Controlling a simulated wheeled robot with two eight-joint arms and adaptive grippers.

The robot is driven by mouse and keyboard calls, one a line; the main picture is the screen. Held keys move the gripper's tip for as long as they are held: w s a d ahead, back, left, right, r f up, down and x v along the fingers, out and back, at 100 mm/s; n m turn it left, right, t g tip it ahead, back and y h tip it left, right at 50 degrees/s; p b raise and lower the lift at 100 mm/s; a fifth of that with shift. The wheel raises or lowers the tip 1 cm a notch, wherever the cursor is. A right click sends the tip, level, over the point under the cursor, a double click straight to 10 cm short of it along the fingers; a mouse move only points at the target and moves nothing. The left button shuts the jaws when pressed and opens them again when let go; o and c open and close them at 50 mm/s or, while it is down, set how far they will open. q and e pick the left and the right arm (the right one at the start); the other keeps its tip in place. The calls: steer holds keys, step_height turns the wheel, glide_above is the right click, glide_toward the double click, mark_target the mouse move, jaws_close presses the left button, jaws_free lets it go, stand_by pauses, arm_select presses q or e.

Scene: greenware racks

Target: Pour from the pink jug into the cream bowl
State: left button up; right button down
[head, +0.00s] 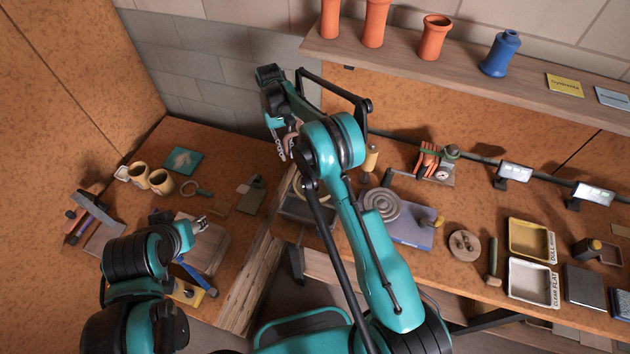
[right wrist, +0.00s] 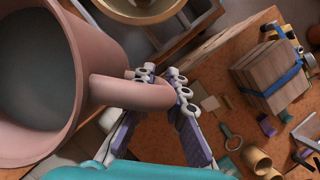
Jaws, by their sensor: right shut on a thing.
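The pink jug (right wrist: 70,70) fills the left of the right wrist view, with a grey inside that looks like liquid. My right gripper (right wrist: 160,76) is shut on its handle (right wrist: 112,91). In the head view my right gripper (head: 283,143) is high at the back, and only a small pink part of the jug shows there. A round cream-rimmed vessel, which looks like the cream bowl (right wrist: 150,14), is cut off at the top of the wrist view, apart from the jug. In the head view my arm mostly hides it. My left gripper (head: 203,224) is low over the left table; its jaw state is unclear.
The left table holds yellow cups (head: 160,181), a strapped stack of boards (right wrist: 272,75) and a ring-ended tool (head: 192,188). The right bench holds a spiral-topped wheel (head: 382,203), trays (head: 529,240) and several tools. A shelf (head: 470,60) with orange pots and a blue bottle (head: 500,54) overhangs it.

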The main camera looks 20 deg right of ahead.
steer(key=w+a+f+m+y, duration=0.1)
steer(key=a+m, duration=0.3)
steer(key=m, duration=0.1)
steer(key=w+a+f+m+t+y, duration=0.1)
steer(key=a+f+m+y, duration=0.1)
steer(key=a+m, duration=0.3)
steer(key=shift+w+a+y, duration=0.25)
steer(key=shift+a+y, duration=0.05)
steer(key=shift+f, duration=0.1)
step_height(320, 180, up, 9)
steer(key=s+d+n+t+y, duration=0.1)
steer(key=d+t+y, duration=0.1)
steer(key=t+y, duration=0.2)
steer(key=shift+s, duration=0.4)
steer(key=shift+s+d+r+n+t+y, duration=0.3)
steer(key=shift+s+d+r+t+y, duration=0.15)
steer(key=shift+y, duration=0.25)
steer(key=shift+s+d+r+n+t+y, duration=0.2)
steer(key=shift+r+t+y, duration=0.2)
steer(key=shift+y, duration=0.15)
steer(key=shift+s+d+r+n+t+y, duration=0.2)
steer(key=shift+r+t+y, duration=0.2)
steer(key=shift+y, duration=0.15)
stand_by(3.6)
